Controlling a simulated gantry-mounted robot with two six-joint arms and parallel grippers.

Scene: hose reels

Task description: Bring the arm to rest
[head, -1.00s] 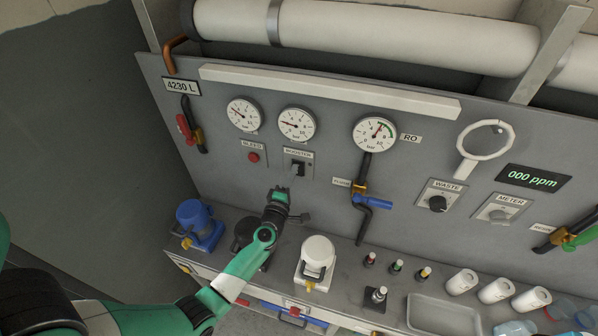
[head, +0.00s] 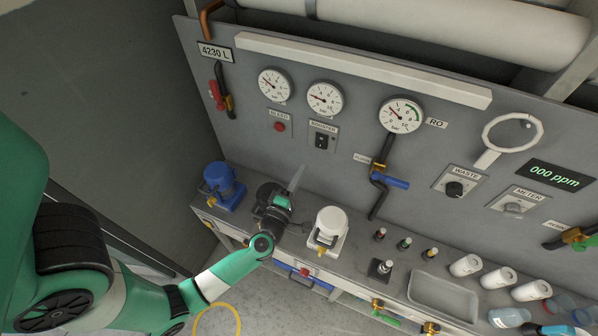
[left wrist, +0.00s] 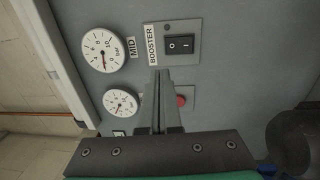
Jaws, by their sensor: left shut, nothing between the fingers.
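My left gripper (head: 297,176) shows in the head view, in front of the lower wall panel and above the bench. Its thin grey fingers are shut and empty. My green left arm comes in from the lower left. The left wrist view shows the shut fingers (left wrist: 160,100) pointing at the panel. The BOOSTER switch (head: 321,140) is above and right of the fingertips in the head view, apart from them. It also shows in the left wrist view (left wrist: 180,44). The red BLEED button (head: 280,127) is partly hidden by a finger in the left wrist view. My right gripper is not in view.
A blue canister (head: 222,187) and a white-capped housing (head: 329,226) flank my gripper on the bench. The blue valve handle (head: 390,182) sticks out on the right. A tray (head: 443,297) and several white cups stand farther right.

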